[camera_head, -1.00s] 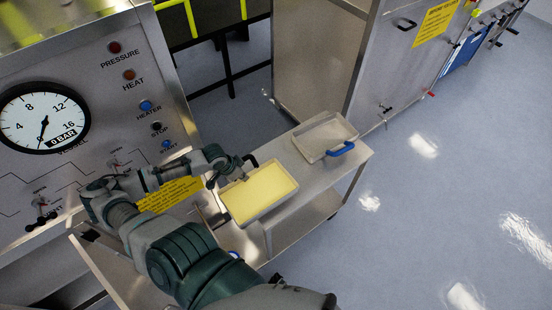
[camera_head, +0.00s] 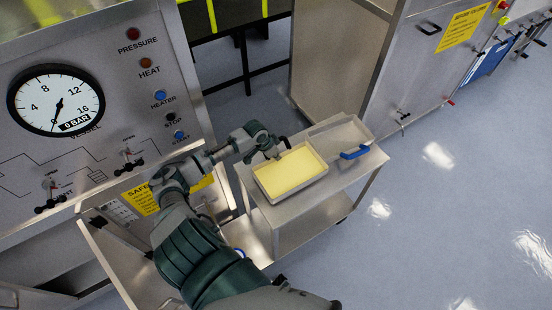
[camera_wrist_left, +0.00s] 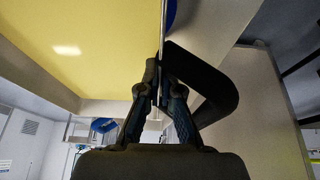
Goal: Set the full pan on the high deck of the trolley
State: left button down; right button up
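The full pan (camera_head: 290,174), a pale rectangular tray with yellow contents, is over the high deck (camera_head: 345,181) of the steel trolley. It looks about level; whether it touches the deck I cannot tell. My left gripper (camera_head: 274,151) is at its far edge. In the left wrist view the fingers (camera_wrist_left: 160,78) are closed at the pan's thin wall, beside a black loop handle (camera_wrist_left: 222,90). The yellow contents (camera_wrist_left: 80,45) fill that view's upper left. My right gripper is out of view.
Open floor (camera_head: 450,230) lies right.

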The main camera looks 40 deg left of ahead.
pick_arm(q)
notch_tip(320, 180, down, 2)
jog(key=c, duration=1.4)
grip_release()
jog(key=shift+o, duration=0.4)
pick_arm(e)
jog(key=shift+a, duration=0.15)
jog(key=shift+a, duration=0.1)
pick_arm(q)
jog(key=shift+a, duration=0.1)
jog(key=shift+s+r, duration=0.15)
jog(key=shift+r, duration=0.25)
jog(key=v, duration=0.9)
jog(key=shift+s+a+r+p, duration=0.1)
jog(key=shift+s+r+p, duration=0.15)
jog(key=shift+r+p, duration=0.1)
jog(key=shift+s+r, duration=0.15)
jog(key=shift+r, duration=0.5)
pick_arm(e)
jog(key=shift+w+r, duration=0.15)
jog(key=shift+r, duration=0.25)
